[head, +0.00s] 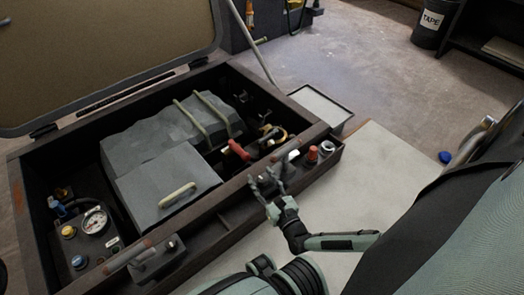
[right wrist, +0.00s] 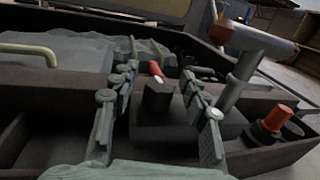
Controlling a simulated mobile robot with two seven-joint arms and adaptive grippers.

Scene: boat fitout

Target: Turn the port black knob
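In the right wrist view a black knob (right wrist: 158,95) stands on a dark block between the two fingers of my right gripper (right wrist: 160,100). The fingers are spread, one on each side, with gaps to the knob. In the head view my right gripper (head: 267,183) is open at the locker's near right edge and hides most of that knob. Another black knob (head: 172,245) sits on a similar block at the near left of the same edge. I cannot tell from labels which knob is port. My left gripper is not in view.
Beside the right knob are a grey lever (right wrist: 243,70) and an orange-red knob (right wrist: 281,117). The open locker holds grey covered boxes (head: 165,140), a red-handled valve (head: 238,150) and a gauge (head: 95,221). Its lid (head: 100,50) is raised.

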